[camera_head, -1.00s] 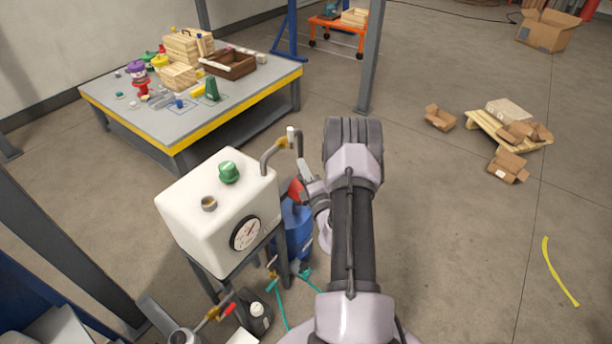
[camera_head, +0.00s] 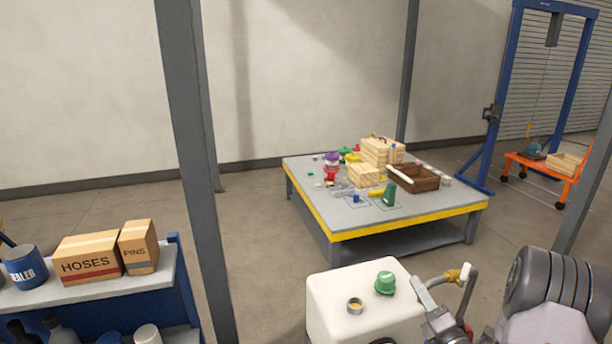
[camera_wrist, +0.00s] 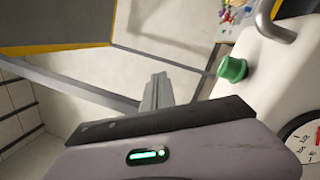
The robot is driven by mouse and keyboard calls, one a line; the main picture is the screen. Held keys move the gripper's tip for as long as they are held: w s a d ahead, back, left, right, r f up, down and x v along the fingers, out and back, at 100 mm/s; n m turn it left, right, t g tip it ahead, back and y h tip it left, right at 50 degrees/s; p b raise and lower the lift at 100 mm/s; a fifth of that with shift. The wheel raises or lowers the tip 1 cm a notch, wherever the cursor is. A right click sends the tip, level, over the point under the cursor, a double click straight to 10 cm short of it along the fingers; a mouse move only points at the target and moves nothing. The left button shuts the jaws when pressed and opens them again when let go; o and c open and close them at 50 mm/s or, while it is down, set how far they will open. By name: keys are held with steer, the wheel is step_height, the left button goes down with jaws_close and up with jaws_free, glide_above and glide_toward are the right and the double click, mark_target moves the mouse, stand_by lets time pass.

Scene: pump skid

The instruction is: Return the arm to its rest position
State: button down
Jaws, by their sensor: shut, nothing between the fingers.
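My arm (camera_head: 545,290) shows at the lower right of the head view, with its wrist and gripper (camera_head: 420,290) next to the white tank (camera_head: 340,290). In the wrist view my gripper's fingers (camera_wrist: 157,92) are together with nothing between them. The white tank with its green cap (camera_wrist: 232,69) stands to the right of the fingers there, apart from them in the picture. The exact gap between gripper and tank cannot be told. The lower part of the arm is outside the head view.
A grey work table (camera_head: 330,218) with several items is behind. A blue shelf (camera_head: 175,290) with boxes is at left. Grey posts (camera_head: 190,150) rise nearby.

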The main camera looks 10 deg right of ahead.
steer(key=s+a+r+n+g+y+b, duration=0.25)
steer(key=a+n+g+y, duration=0.4)
steer(key=a, duration=0.65)
steer(key=s+a+r+n+g+y+b, duration=0.3)
steer(key=a+n+y, duration=0.4)
steer(key=a+n, duration=0.6)
steer(key=s+a+f+n+g+h+b, duration=0.2)
steer(key=s+a+f+n+g+h, duration=0.1)
steer(key=s+a+n+g, duration=0.65)
steer(key=s+d+f+n+t+h+b, duration=0.1)
steer(key=s+d+n+t+h+b, duration=0.1)
steer(key=s+n+h, duration=0.2)
steer(key=s+d+f+n+t+h+b, duration=0.2)
steer(key=s+n+h, duration=0.3)
steer(key=n, duration=0.6)
steer(key=shift+s+d+t, duration=0.4)
steer(key=shift+s+d, duration=0.2)
steer(key=shift+d, duration=0.25)
